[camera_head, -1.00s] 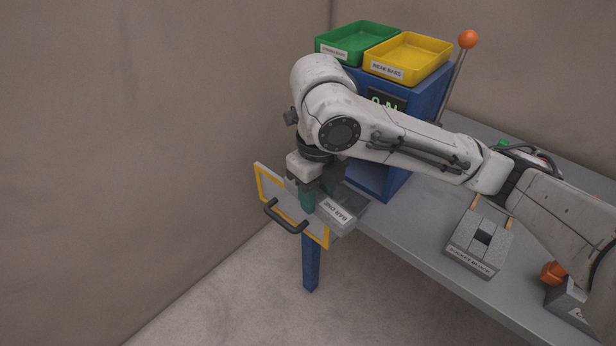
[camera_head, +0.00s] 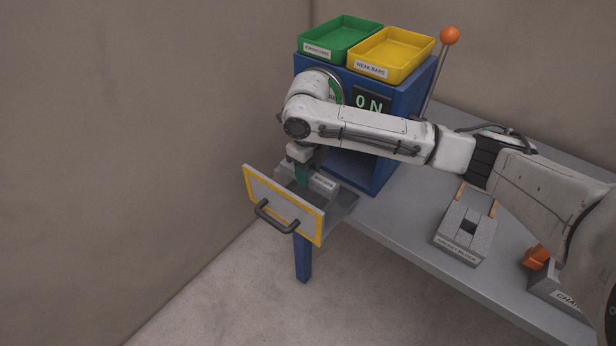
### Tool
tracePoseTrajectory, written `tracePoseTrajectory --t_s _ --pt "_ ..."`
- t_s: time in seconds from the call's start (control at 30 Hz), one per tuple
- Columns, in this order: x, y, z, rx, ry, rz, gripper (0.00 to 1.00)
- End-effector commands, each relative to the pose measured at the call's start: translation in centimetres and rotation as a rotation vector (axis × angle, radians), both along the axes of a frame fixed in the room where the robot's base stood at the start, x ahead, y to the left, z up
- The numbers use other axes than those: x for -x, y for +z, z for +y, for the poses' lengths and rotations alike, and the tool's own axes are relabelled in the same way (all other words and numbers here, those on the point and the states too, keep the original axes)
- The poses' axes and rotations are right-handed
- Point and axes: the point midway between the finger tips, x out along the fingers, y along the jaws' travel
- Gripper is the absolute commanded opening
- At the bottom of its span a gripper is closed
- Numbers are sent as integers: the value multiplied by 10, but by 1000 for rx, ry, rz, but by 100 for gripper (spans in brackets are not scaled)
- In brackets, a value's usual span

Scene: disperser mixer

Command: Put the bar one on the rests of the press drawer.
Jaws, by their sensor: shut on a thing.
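Bar one (camera_head: 323,183) is a grey bar with a white label, lying across the open press drawer in the picture. My gripper (camera_head: 302,176), with teal fingers, points down and is shut on the bar left of its label. The press drawer (camera_head: 342,207) is pulled out of the blue press (camera_head: 398,112). Its grey front has a yellow border and a black handle. The drawer's rests are hidden by its front, the bar and my gripper. I cannot tell whether the bar touches them.
A green tray (camera_head: 341,39) and a yellow tray (camera_head: 391,55) sit on the press, beside a lever with an orange knob (camera_head: 450,36). A grey slotted block (camera_head: 463,238) stands on the bench (camera_head: 400,225). Another labelled block (camera_head: 560,290) lies at the right edge.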

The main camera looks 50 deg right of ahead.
Motion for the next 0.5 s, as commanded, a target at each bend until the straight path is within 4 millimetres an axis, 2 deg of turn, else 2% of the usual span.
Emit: tracePoseTrajectory --t_s 0.17,0.4,0.5 --pt "-4 -7 -5 2 0 0 0" --pt "-5 -37 -6 1 0 0 0" --pt "-6 -40 -6 2 1 -3 0"
